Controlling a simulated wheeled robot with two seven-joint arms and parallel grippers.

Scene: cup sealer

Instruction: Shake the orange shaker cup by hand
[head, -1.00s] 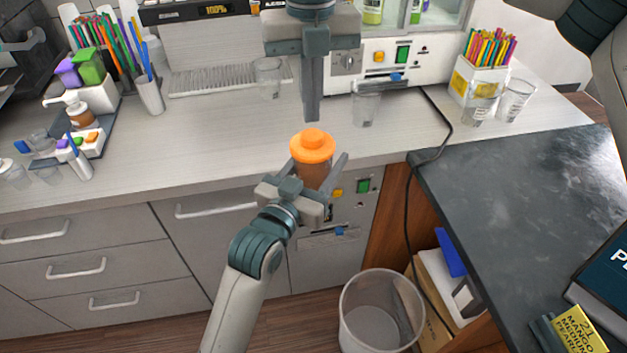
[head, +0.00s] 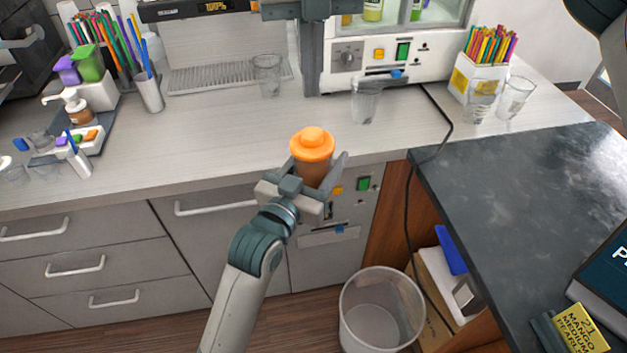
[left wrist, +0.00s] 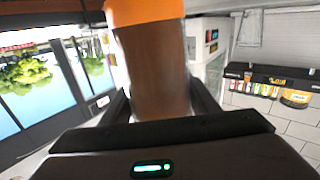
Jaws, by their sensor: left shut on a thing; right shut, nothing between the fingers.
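The shaker cup with its orange lid (head: 312,146) and brown contents is upright in my left gripper (head: 317,172), in front of the counter's front edge. The left fingers close on both sides of its body. In the left wrist view the brown cup body (left wrist: 152,75) stands between the fingers, with the orange lid cut off at the top edge. My right gripper (head: 312,90) points down over the counter, above and behind the cup, shut and empty. It is clear of the cup, and its upper part is cut off by the top edge.
Clear cups stand on the counter (head: 220,130), one left of my right gripper (head: 268,78) and one to its right (head: 366,102). A bin (head: 382,312) stands on the floor below. A dark countertop (head: 520,190) lies at right. The counter's middle is mostly clear.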

